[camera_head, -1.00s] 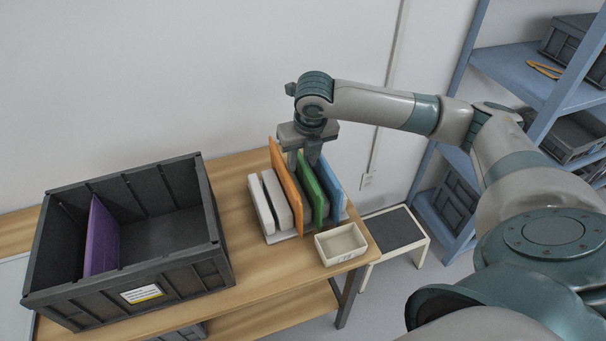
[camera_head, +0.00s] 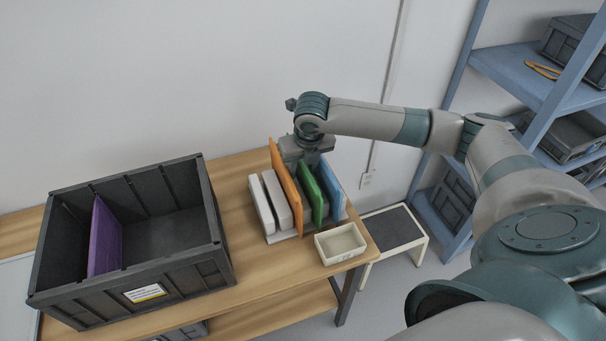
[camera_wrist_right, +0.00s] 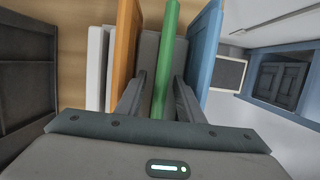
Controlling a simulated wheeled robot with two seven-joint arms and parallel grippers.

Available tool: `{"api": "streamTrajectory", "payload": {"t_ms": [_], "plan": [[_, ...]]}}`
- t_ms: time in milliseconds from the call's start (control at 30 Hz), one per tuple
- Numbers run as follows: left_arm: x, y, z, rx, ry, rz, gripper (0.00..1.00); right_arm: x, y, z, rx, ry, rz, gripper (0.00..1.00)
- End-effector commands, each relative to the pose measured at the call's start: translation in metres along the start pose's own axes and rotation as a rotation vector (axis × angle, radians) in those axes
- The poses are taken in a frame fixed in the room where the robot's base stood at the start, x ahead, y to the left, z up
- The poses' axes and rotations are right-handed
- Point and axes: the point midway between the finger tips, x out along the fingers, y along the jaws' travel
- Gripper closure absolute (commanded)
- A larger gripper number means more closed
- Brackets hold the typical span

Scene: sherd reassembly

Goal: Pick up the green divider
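The green divider (camera_head: 311,192) stands upright in a rack on the table, between an orange divider (camera_head: 284,180) and a blue divider (camera_head: 331,188). In the right wrist view the green divider (camera_wrist_right: 166,60) runs between the two fingers of my right gripper (camera_wrist_right: 159,88), with a gap on each side. The right gripper (camera_head: 306,163) is open and points down at the top of the dividers in the head view. Its fingertips are partly hidden there behind the orange divider. My left gripper is not in view.
A dark crate (camera_head: 190,266) on the left holds a purple divider (camera_head: 104,238). White blocks (camera_head: 262,204) stand left of the orange divider. A small cream tray (camera_head: 341,244) sits at the table's front right edge. A blue shelf (camera_head: 510,72) stands at the right.

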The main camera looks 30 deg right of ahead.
Motion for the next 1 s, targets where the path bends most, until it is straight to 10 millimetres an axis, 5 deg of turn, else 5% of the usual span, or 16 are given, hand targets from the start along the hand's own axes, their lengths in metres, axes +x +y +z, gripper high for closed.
{"api": "streamTrajectory", "payload": {"t_ms": [233,633,800,1000], "plan": [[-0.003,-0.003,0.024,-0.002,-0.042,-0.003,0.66,0.013,0.0,-0.001,-0.001,0.001,0.0,0.66],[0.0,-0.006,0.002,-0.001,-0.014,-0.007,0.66,0.013,0.0,-0.001,-0.001,0.0,0.0,0.66],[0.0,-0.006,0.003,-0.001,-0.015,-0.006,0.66,0.013,0.0,-0.001,-0.001,0.0,0.0,1.0],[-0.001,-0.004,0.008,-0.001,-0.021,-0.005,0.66,0.013,0.0,-0.001,0.0,0.0,0.0,1.0]]}}
